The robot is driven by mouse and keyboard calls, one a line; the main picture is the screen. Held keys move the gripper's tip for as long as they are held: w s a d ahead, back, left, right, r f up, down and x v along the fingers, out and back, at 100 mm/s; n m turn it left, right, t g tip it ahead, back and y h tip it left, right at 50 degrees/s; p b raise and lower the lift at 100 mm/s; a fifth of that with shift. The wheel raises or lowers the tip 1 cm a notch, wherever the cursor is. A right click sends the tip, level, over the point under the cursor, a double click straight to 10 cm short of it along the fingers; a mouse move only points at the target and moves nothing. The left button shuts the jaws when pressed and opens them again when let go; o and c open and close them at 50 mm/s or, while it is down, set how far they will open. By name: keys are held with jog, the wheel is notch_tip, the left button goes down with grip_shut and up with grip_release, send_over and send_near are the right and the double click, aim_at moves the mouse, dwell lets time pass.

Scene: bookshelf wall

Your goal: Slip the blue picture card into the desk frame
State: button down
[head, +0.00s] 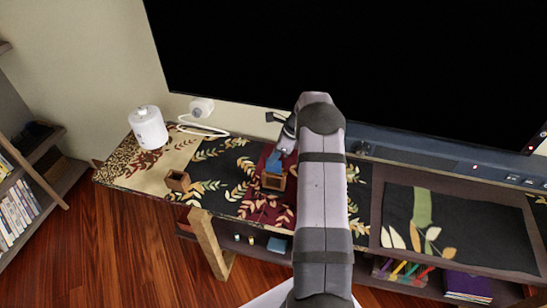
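The blue picture card (273,163) shows as a small blue patch just below the end of my gripper (277,153). It stands at the top of a small brown wooden holder (273,183), which looks like the desk frame, on the dark red part of the patterned runner. In this view the card overlaps the holder's upper part. I cannot tell whether its lower edge is inside the slot or just above it. My gripper points down over the card from the upper right. Its fingertips are too small to show whether they grip the card.
A second small brown wooden box (177,181) stands to the left on the desk (128,183). A white canister (148,127) and a white device with a cable (201,107) are farther back. A large black screen (400,60) rises behind.

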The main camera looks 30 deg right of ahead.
aim_at(271, 171)
jog(key=shift+f+b, duration=1.75)
jog(key=shift+f, duration=1.1)
jog(key=c, duration=1.5)
grip_release()
jog(key=shift+c, duration=0.2)
jog(key=shift+r, duration=0.1)
jog(key=shift+r+p, duration=2.75)
jog(key=shift+r, duration=0.65)
